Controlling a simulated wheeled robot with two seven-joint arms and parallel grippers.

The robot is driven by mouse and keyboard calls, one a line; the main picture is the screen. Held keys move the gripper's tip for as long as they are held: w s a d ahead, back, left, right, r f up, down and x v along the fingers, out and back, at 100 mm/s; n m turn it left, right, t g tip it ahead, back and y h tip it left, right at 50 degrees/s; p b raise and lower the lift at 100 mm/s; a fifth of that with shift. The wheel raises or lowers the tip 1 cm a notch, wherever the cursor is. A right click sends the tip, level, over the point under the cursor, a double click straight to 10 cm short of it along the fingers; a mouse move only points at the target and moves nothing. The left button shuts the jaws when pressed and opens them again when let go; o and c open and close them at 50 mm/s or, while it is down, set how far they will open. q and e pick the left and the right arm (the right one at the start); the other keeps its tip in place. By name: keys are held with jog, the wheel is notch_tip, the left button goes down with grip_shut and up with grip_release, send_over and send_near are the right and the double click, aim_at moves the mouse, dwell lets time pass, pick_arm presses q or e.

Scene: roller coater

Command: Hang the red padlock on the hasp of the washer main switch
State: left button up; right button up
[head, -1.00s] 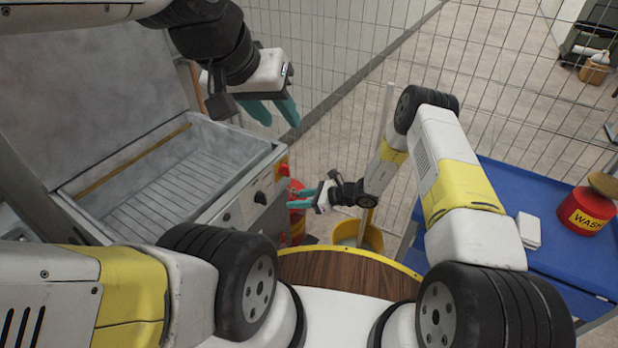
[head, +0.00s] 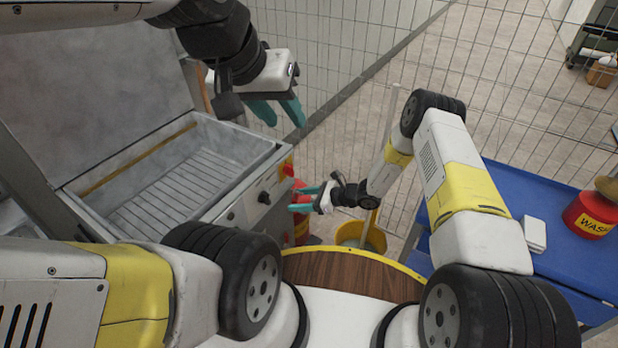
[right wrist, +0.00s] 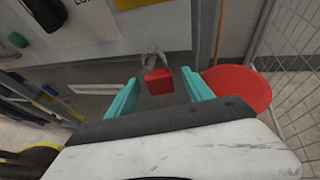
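The red padlock (right wrist: 158,80) shows in the right wrist view with its grey shackle up, in front of the grey machine side. It lies ahead of and between the teal fingers of my right gripper (right wrist: 160,92), with gaps to both. My right gripper (head: 305,199) is open beside the washer's front in the head view. My left gripper (head: 277,112) is open and empty, high above the washer's far right corner. The washer main switch (head: 288,167) seems to be the red and yellow part on the front panel.
The open washer basin (head: 180,175) is at left. A red round top (right wrist: 240,88) is close to the right finger in the wrist view. A yellow bucket (head: 374,238) stands on the floor. A blue cart (head: 560,262) carries a red can (head: 590,215). Wire fencing (head: 330,60) stands behind.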

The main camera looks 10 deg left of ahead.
jog(key=w+v, duration=0.1)
jog(key=v, duration=0.7)
jog(key=s+d+r+n+g+h, duration=0.1)
jog(key=s+d+r+n, duration=0.2)
jog(key=r, duration=0.7)
jog(key=s+d+r+n+h, duration=0.1)
jog(key=d+r+n+h, duration=0.2)
jog(key=r, duration=0.7)
jog(key=s+d+r+n+g, duration=0.1)
jog(key=s+d+r+n, duration=0.15)
jog(key=r+n, duration=0.45)
jog(key=s+d+r+n+t+h, duration=0.6)
jog(key=s+d+r, duration=1)
jog(key=s, duration=0.3)
jog(key=shift+d+r+n+t+h, duration=0.3)
jog(key=shift+r+t+h, duration=0.25)
jog(key=shift+r, duration=0.3)
